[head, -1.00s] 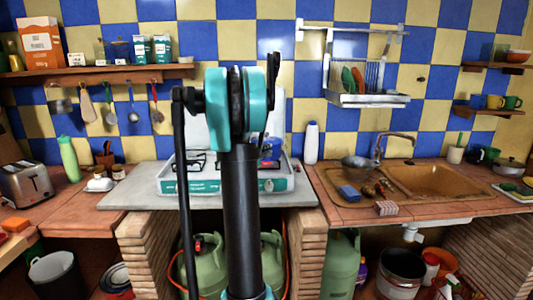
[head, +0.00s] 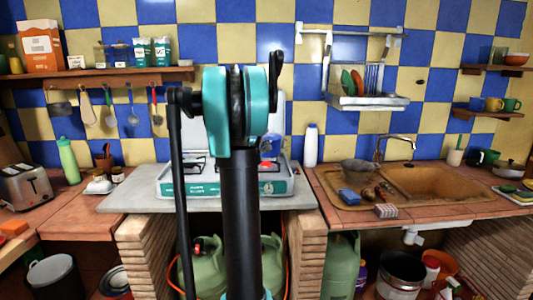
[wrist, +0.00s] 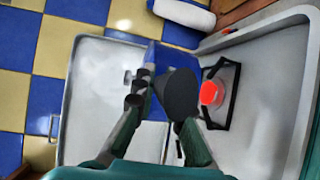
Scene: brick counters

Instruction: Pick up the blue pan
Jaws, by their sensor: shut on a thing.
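The blue pan (wrist: 156,60) shows in the wrist view as a blue shape over the stove, with its dark handle (wrist: 180,92) pointing toward the camera. My gripper (wrist: 162,102) is shut on the pan's handle, which hides one fingertip. In the head view, a small blue part of the pan (head: 270,147) shows just right of my arm, above the stove. My arm hides the rest of the pan and my gripper there. I cannot tell exactly how far the pan is from the burners.
The white stove (head: 180,187) has a raised lid behind it. A white bottle (head: 311,146) stands right of the stove, before the tiled wall. The sink (head: 430,181) is farther right.

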